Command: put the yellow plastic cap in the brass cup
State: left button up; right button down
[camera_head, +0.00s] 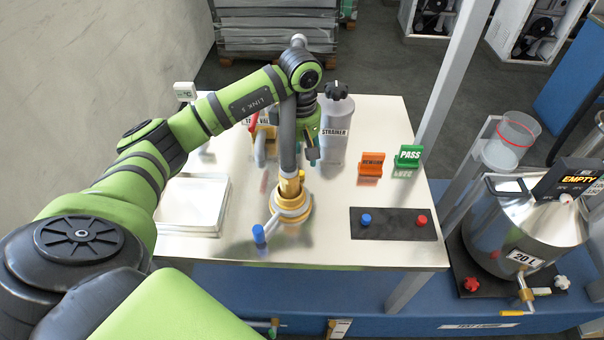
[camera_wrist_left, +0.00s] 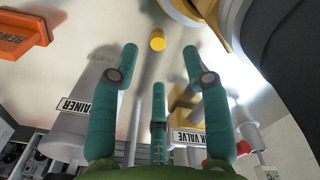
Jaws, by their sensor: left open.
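The yellow plastic cap (camera_wrist_left: 158,40) is a short cylinder on the pale table in the left wrist view, beyond and between my fingertips. In the head view a small yellow piece (camera_head: 302,175), seemingly the cap, shows beside the grey upright pipe. A round brass part (camera_head: 291,212), seemingly the brass cup, surrounds the foot of that pipe; its inside is mostly hidden. It fills the upper right of the left wrist view (camera_wrist_left: 185,10). My left gripper (camera_head: 312,158) points down behind the pipe. Its teal fingers (camera_wrist_left: 158,62) are open, empty and apart from the cap.
The grey pipe (camera_head: 288,140) stands close to my left gripper. The strainer (camera_head: 334,130) is behind it. The orange sign (camera_head: 371,165) and green sign (camera_head: 408,157) stand to the right, a black button plate (camera_head: 392,223) in front, and a white tray (camera_head: 192,205) at left.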

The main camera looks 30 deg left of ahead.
aim_at(301, 172)
pick_arm(q)
notch_tip(301, 172, down, 4)
jog(key=shift+w+f+p, duration=0.1)
jog(key=shift+f+p, duration=0.15)
jog(key=shift+p, duration=0.85)
jog(key=shift+f, duration=0.55)
grip_shut()
